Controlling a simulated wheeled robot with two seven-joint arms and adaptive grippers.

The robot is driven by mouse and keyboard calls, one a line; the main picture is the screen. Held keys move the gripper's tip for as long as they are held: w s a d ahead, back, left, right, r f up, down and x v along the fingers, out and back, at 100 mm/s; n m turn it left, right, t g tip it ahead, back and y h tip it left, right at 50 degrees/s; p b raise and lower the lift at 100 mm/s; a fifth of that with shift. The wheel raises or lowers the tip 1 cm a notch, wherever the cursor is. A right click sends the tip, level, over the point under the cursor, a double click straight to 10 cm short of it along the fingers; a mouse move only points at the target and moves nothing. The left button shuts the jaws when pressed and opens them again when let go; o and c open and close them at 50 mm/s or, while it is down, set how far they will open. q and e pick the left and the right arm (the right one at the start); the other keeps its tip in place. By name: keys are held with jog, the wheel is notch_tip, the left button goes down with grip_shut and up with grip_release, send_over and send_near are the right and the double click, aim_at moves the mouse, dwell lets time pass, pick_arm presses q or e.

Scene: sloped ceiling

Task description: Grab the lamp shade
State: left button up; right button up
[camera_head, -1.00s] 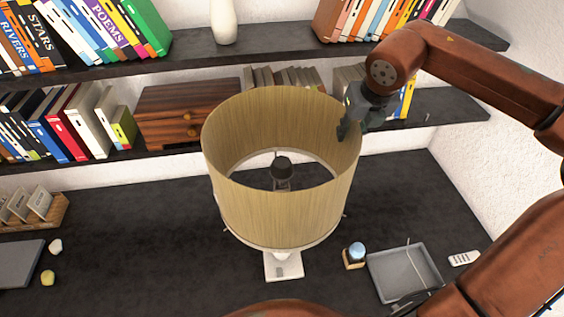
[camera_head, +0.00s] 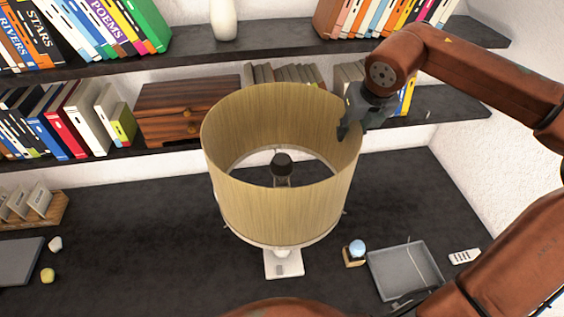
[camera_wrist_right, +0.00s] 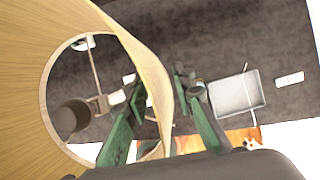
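The tan, open-topped lamp shade (camera_head: 285,205) stands upright on the lamp, with the dark bulb holder (camera_head: 282,165) showing inside it and the white lamp base (camera_head: 283,264) below. My right gripper (camera_head: 345,130) is at the shade's right rim. In the right wrist view, the right gripper (camera_wrist_right: 160,92) has its green fingers spread, one on the inner side and one on the outer side of the shade wall (camera_wrist_right: 152,70). A gap shows between the outer finger and the wall. My left gripper is not in view.
A grey tray (camera_head: 405,270), a small blue-topped object (camera_head: 355,252) and a white remote (camera_head: 464,256) lie right of the lamp on the dark desk. Shelves with books and a wooden drawer box (camera_head: 187,115) stand close behind the shade.

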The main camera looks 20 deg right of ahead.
dwell(0.3)
grip_shut()
dwell(0.7)
